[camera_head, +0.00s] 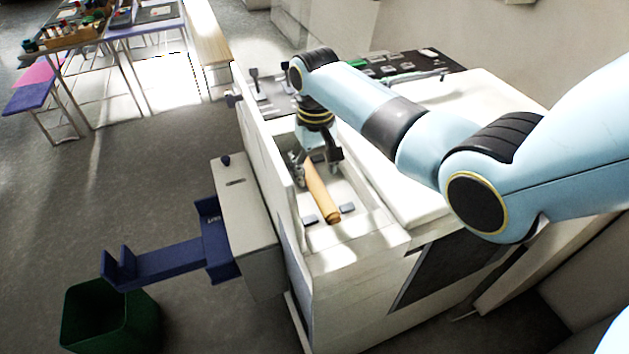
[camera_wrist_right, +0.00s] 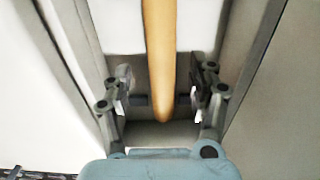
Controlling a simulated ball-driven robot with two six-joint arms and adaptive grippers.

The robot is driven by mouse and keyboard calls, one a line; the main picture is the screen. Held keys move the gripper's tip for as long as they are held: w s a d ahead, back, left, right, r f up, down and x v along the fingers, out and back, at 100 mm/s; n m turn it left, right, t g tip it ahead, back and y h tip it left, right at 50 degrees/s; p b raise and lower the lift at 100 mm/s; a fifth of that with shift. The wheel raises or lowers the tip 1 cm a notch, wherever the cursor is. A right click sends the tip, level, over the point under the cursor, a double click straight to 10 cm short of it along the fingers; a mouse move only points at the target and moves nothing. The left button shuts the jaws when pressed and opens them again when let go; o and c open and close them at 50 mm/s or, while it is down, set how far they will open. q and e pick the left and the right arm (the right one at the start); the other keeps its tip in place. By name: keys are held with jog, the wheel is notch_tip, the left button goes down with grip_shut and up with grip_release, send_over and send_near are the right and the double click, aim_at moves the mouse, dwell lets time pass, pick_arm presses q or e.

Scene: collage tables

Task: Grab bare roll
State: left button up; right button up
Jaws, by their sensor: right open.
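The bare roll (camera_head: 321,192) is a tan cylinder lying lengthwise in a narrow white bay of the machine. My right gripper (camera_head: 318,166) is over its far end, pointing down. In the right wrist view the roll (camera_wrist_right: 158,60) runs from the top edge to its rounded end between the two fingers of my right gripper (camera_wrist_right: 161,88). The fingers are open, with a gap on each side of the roll. I cannot tell how far the fingertips are above it. My left gripper is not in view.
White walls of the machine (camera_head: 262,150) rise close beside the bay. Two small grey pads (camera_head: 347,208) sit by the roll's near end. A blue bracket (camera_head: 165,266) sticks out left above a green bin (camera_head: 108,318). Tables with supplies stand far left; the floor between is clear.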

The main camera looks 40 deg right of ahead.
aim_at(314, 178)
notch_tip(314, 178, down, 3)
jog(key=shift+w+a+f, duration=0.1)
jog(key=shift+c, duration=0.4)
grip_shut()
